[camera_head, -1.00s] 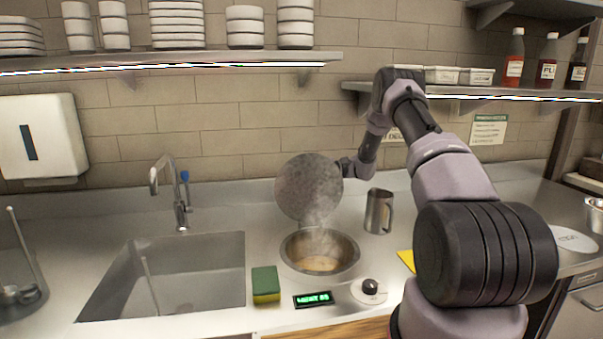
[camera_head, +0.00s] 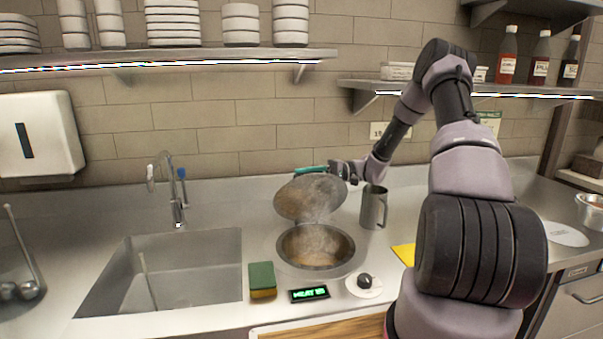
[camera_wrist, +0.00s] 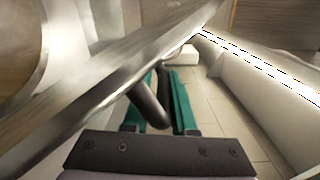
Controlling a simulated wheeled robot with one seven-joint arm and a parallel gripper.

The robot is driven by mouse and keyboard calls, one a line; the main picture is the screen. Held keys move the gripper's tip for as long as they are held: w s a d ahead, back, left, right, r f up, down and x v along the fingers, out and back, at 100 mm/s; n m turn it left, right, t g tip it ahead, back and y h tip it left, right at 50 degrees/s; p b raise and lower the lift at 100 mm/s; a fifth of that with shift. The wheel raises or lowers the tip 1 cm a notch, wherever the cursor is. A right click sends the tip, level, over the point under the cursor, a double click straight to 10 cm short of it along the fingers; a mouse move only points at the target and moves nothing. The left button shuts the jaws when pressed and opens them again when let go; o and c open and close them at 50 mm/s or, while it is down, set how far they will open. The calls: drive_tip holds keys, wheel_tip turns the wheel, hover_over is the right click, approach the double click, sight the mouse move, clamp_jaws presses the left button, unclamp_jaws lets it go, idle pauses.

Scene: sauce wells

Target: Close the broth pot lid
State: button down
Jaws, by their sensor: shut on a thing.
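The broth pot (camera_head: 343,255) is a round steel well sunk in the counter, with brownish broth inside and steam rising. Its grey round lid (camera_head: 300,197) is tilted up behind the pot, partly lowered over the far rim, and the pot's mouth is still open to view. My gripper (camera_head: 311,169), with green fingers, is at the lid's upper far side. In the wrist view my gripper (camera_wrist: 155,105) is shut on the dark lid handle (camera_wrist: 148,100), with the lid's metal edge (camera_wrist: 110,85) slanting across the picture.
A steel mug (camera_head: 373,208) stands right of the lid. A green and yellow sponge (camera_head: 262,280), a lit display (camera_head: 309,294) and a black knob (camera_head: 364,282) sit in front of the pot. A sink (camera_head: 170,275) is to the left, and a shelf (camera_head: 470,88) is above.

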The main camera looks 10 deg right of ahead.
sight(340, 192)
drive_tip(key=shift+s+f, duration=0.15)
drive_tip(key=shift+s, duration=1.2)
drive_tip(key=c, duration=0.9)
unclamp_jaws()
drive_tip(key=shift+s, duration=0.1)
drive_tip(key=shift+o, duration=0.3)
drive_tip(key=shift+s, duration=0.15)
drive_tip(key=shift+d, duration=0.15)
drive_tip(key=d, duration=1)
drive_tip(key=shift+d, duration=0.25)
